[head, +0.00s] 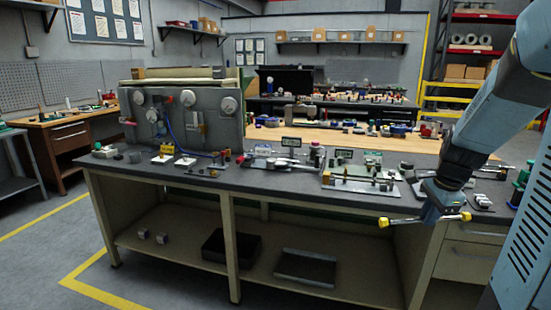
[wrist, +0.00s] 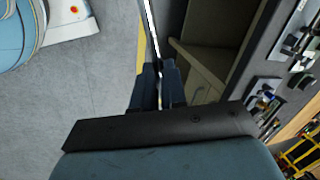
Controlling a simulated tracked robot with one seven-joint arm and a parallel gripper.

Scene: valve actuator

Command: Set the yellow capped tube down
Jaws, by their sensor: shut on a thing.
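The yellow capped tube (head: 407,219) is thin and lies roughly level in the head view, with a yellow cap at each end. My gripper (head: 431,213) is shut on it near its middle, between the two caps. The tube is held at about the height of the front edge of the dark-topped workbench (head: 300,197), and it appears in front of that edge. In the wrist view my two dark fingers (wrist: 157,88) are close together, with a thin bright strip running up from them. The caps do not show there.
A metal fixture plate (head: 350,186) with small parts is on the bench, left of my gripper. Other parts crowd the benchtop. An upright valve panel (head: 185,120) stands at its left. A lower shelf (head: 185,255) holds dark trays. The grey floor (wrist: 85,85) is clear.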

